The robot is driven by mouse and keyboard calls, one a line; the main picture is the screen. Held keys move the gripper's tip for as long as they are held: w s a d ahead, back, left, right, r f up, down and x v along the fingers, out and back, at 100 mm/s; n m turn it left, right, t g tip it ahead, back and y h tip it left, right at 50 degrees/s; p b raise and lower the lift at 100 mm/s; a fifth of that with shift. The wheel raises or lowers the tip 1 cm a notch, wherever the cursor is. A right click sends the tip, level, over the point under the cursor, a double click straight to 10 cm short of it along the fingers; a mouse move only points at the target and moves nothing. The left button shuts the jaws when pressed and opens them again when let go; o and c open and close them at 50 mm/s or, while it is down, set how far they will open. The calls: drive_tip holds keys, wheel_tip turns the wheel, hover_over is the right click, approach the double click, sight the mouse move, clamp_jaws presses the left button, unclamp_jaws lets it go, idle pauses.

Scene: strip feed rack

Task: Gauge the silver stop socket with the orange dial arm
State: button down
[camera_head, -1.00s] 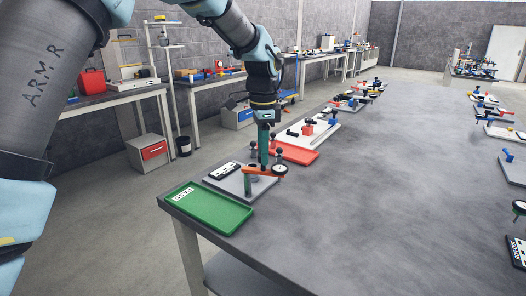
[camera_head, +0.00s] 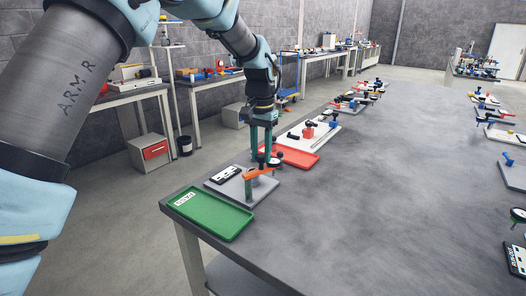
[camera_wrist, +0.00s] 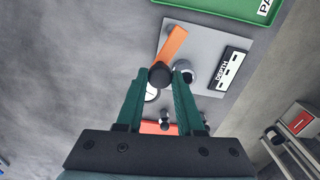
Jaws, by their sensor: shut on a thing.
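In the head view my gripper (camera_head: 262,153) points straight down over the plate. The white dial face (camera_wrist: 150,94) is partly hidden by the left finger. The silver stop socket (camera_wrist: 188,73) stands on the plate beside the right finger, which partly covers it. The dial lies to the left of the socket, apart from it.
A black and white DEPTH label (camera_wrist: 230,68) lies on the plate. A green tray (camera_head: 210,214) is in front of the plate and a red tray (camera_head: 296,157) behind it. Other fixtures stand farther back and at the right edge. The middle of the table is clear.

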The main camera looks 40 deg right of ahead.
drive_tip(key=shift+w+a+n+p, duration=0.2)
drive_tip(key=shift+w+n, duration=0.4)
drive_tip(key=shift+n, duration=1)
drive_tip(key=shift+w+a+n+p, duration=0.25)
drive_tip(key=shift+w+n, duration=0.3)
drive_tip(key=shift+n, duration=1.05)
drive_tip(key=shift+w+a+n+p, duration=0.2)
drive_tip(key=shift+w+n, duration=0.4)
drive_tip(key=shift+n, duration=1)
drive_tip(key=c, duration=0.5)
unclamp_jaws()
wheel_tip(320, 180, up, 11)
drive_tip(key=b, duration=0.2)
drive_tip(key=shift+f+b, duration=0.1)
drive_tip(key=shift+b, duration=0.2)
